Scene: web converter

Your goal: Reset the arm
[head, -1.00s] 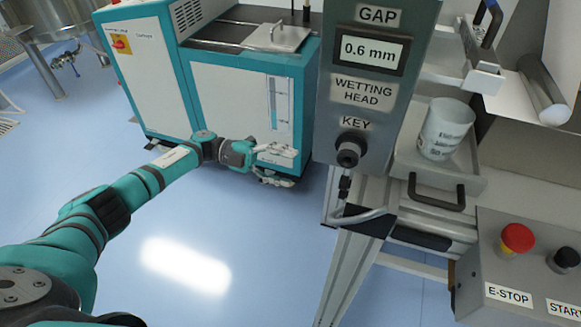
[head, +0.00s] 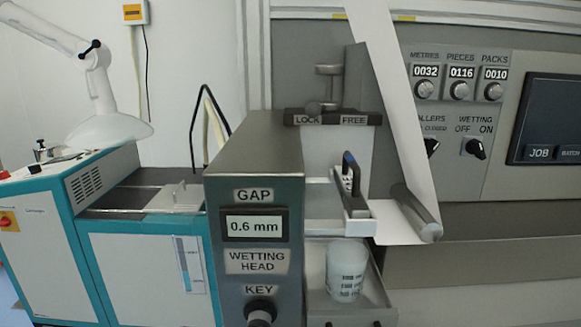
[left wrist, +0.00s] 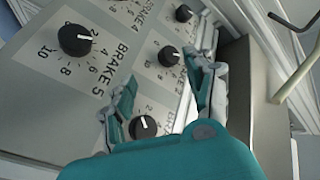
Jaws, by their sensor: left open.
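My left gripper (left wrist: 160,100) shows in the left wrist view with its two teal and grey fingers apart and nothing between them. It is in front of a grey panel (left wrist: 60,85) of numbered brake knobs. A black knob (left wrist: 143,127) shows between the fingers; I cannot tell whether they touch it. Another black knob (left wrist: 75,40) is at the upper left, by the label BRAKE 5.
In the head view, the wetting head box (head: 255,155) reads GAP 0.6 mm. A white cup (head: 345,270) stands in a tray to its right. A teal and white cabinet (head: 140,260) is at the left. A control panel (head: 465,120) with counters and a screen is at the right.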

